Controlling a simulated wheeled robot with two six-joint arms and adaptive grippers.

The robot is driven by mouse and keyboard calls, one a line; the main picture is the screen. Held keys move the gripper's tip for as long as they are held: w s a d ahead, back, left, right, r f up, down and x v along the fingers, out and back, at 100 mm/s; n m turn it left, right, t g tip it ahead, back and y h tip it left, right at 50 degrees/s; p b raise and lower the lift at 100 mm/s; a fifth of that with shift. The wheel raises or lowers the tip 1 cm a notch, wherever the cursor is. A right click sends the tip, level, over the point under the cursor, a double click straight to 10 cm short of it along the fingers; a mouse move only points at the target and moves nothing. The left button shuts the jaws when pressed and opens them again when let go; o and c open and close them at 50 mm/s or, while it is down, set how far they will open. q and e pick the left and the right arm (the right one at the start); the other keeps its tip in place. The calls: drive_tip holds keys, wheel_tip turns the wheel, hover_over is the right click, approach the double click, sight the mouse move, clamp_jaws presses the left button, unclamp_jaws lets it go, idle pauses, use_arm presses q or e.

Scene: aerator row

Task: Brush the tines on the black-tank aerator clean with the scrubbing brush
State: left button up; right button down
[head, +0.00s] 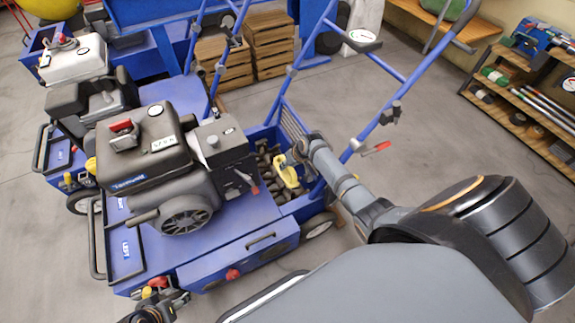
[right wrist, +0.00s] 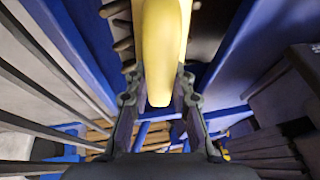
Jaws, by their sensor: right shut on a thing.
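The black-tank aerator (head: 146,150) stands nearest me, its black engine on a blue deck. Its dark tines (head: 266,160) sit in the open blue bay at its right end; some tines (right wrist: 122,28) show at the top of the right wrist view. My right gripper (head: 291,158) is shut on the yellow scrubbing brush (head: 287,172) over that bay. The brush (right wrist: 161,50) runs between the two fingers (right wrist: 157,85) in the right wrist view. Its bristles are hidden, so I cannot tell if they touch the tines. My left gripper (head: 155,306) is low at the left, its jaws unclear.
A second aerator with a silver tank (head: 75,62) stands behind to the left. Blue handlebars (head: 335,95) rise around the bay, close to my right arm. Wooden crates (head: 272,45) stand behind. A shelf (head: 520,90) is at the right; the grey floor between is clear.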

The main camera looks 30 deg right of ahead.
sight(282, 158)
drive_tip(key=shift+f+b, duration=0.3)
drive_tip(key=shift+f, duration=0.15)
idle(0.3)
drive_tip(key=shift+w, duration=0.15)
drive_tip(key=w+b, duration=0.2)
drive_tip(key=shift+w+d+f, duration=0.1)
drive_tip(key=shift+w+f, duration=0.1)
drive_tip(key=shift+w, duration=0.15)
drive_tip(key=shift+w+r+b, duration=0.15)
drive_tip(key=shift+w+b, duration=0.8)
drive_tip(key=shift+w, duration=0.05)
